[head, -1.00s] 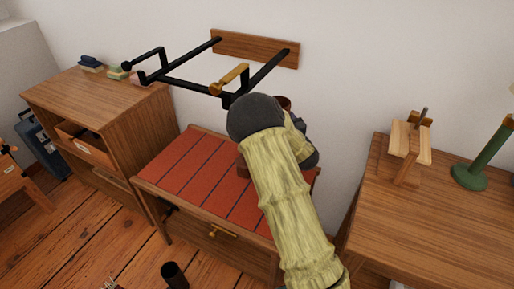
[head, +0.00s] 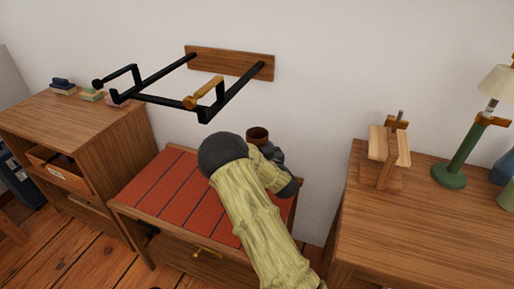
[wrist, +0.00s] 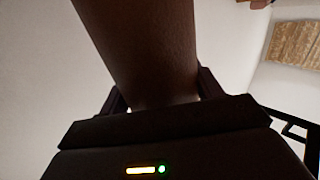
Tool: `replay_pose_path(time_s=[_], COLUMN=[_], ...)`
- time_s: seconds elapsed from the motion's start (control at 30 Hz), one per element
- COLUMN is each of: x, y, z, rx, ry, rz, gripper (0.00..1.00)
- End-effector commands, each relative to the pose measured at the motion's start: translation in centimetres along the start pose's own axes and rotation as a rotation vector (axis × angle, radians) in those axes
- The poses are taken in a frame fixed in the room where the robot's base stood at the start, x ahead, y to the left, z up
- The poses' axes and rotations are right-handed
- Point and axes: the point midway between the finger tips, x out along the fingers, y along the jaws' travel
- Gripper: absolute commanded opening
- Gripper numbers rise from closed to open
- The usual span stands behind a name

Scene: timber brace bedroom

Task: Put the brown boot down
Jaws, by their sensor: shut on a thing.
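The brown boot (head: 257,134) shows in the head view only as its open shaft top above my arm, close to the wall and over the back right of the red-topped bench (head: 168,184). My arm hides the rest, so I cannot tell whether the boot touches the bench. In the wrist view the boot's brown shaft (wrist: 140,45) fills the middle, between the two dark fingers of my gripper (wrist: 158,92). My gripper is shut on the shaft. In the head view my arm covers the fingers.
A black wall rack (head: 165,85) with a brass-coloured piece juts out above the bench. A wooden shelf unit (head: 85,125) stands left. A desk (head: 425,235) with a wooden stand (head: 385,155) and green lamp (head: 462,150) stands right. The bench's left part is clear.

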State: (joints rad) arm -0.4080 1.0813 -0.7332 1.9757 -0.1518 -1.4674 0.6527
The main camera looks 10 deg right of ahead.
Motion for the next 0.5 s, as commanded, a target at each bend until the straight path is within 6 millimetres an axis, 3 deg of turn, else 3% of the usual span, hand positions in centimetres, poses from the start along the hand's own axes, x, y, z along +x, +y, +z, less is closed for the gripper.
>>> replay_pose_path(time_s=[0.23, 0.27, 0.33, 0.5], x=[0.01, 0.00, 0.00, 0.00], y=[0.04, 0.02, 0.01, 0.01], z=[0.23, 0.22, 0.20, 0.20], rx=[0.001, 0.000, 0.000, 0.000], ry=[0.002, 0.000, 0.000, 0.000], rz=[0.000, 0.000, 0.000, 0.000], gripper=[0.13, 0.71, 0.85, 0.87])
